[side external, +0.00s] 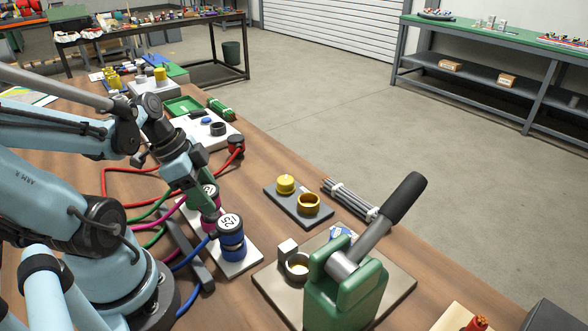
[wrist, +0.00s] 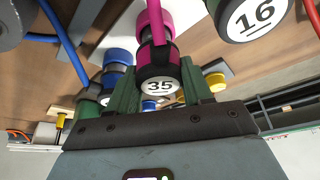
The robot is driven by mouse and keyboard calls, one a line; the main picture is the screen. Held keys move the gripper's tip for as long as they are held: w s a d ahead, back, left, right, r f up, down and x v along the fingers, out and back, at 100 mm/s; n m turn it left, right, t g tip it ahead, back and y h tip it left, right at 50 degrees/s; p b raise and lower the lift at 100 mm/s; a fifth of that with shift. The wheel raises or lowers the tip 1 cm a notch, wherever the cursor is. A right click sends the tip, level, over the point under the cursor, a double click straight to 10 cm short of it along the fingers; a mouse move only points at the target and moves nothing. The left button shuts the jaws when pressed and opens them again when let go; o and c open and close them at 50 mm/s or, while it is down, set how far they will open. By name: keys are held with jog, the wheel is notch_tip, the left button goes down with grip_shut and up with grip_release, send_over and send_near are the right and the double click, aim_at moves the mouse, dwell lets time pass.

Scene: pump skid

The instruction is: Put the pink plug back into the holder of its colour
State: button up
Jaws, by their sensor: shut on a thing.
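The pink plug (wrist: 157,55) has a black end with a white disc marked 35. In the wrist view it sits between the green fingers of my gripper (wrist: 160,88), which is shut on it. In the side view my gripper (side external: 207,196) is low over the white plate (side external: 245,263), with pink parts (side external: 212,220) right below it. My fingers hide much of the pink plug there. I cannot tell whether it is seated in its holder. The blue plug (side external: 231,226) stands upright on the plate, close to the right of my gripper.
A dark tray (side external: 290,208) with yellow parts and a green lever press (side external: 345,290) stand to the right. Red, pink, green and blue hoses (side external: 190,257) run between my base and the plate. A plug marked 16 (wrist: 250,15) is close in the wrist view.

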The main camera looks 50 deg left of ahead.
jog(key=shift+f, duration=0.55)
jog(key=o, duration=1.3)
jog(key=shift+o, duration=0.2)
jog(key=shift+r, duration=0.1)
jog(key=v, duration=1.2)
jog(key=shift+d, duration=0.1)
